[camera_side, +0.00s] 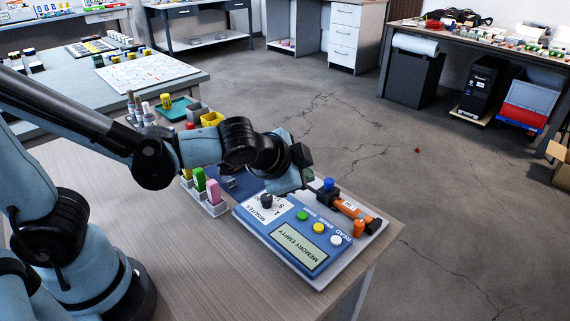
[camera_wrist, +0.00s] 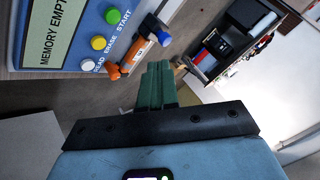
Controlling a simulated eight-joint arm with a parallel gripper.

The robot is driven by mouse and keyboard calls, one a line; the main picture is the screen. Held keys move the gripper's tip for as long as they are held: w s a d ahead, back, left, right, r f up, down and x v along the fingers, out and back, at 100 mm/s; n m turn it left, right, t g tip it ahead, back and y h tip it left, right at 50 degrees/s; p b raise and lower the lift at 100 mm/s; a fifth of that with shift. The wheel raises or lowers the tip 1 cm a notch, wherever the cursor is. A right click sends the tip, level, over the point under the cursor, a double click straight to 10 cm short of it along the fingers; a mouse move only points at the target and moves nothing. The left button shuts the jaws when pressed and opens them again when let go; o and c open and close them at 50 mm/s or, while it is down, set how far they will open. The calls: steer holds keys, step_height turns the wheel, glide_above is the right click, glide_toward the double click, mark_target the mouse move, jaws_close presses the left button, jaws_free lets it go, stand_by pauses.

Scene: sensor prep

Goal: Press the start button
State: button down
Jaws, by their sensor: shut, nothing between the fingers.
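The start button (camera_side: 302,215) is a green round button on a blue control panel (camera_side: 283,221). In the wrist view the green button (camera_wrist: 113,16) sits beside the word START. A yellow button (camera_side: 318,227) by ERASE and a white button (camera_side: 336,239) by READ follow in line. The display (camera_side: 299,247) reads MEMORY EMPTY. My gripper (camera_side: 308,183) is shut and empty, above the far edge of the panel and apart from the green button. Its teal fingers (camera_wrist: 158,82) point toward the orange tool's side in the wrist view, with the buttons up and left of them.
An orange and black tool (camera_side: 350,208) with a blue end (camera_side: 328,184) lies along the panel's far right edge, close to my gripper. A black dial (camera_side: 266,200) is on the panel. A white rack (camera_side: 213,207) with pink and green items stands left. The table edge is close.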

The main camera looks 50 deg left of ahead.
mark_target(300, 218)
steer(key=shift+f, duration=3.5)
steer(key=shift+f, duration=0.1)
steer(key=shift+f, duration=0.35)
steer(key=shift+f, duration=0.4)
steer(key=shift+r, duration=0.85)
steer(key=shift+r, duration=0.1)
steer(key=shift+r, duration=2.4)
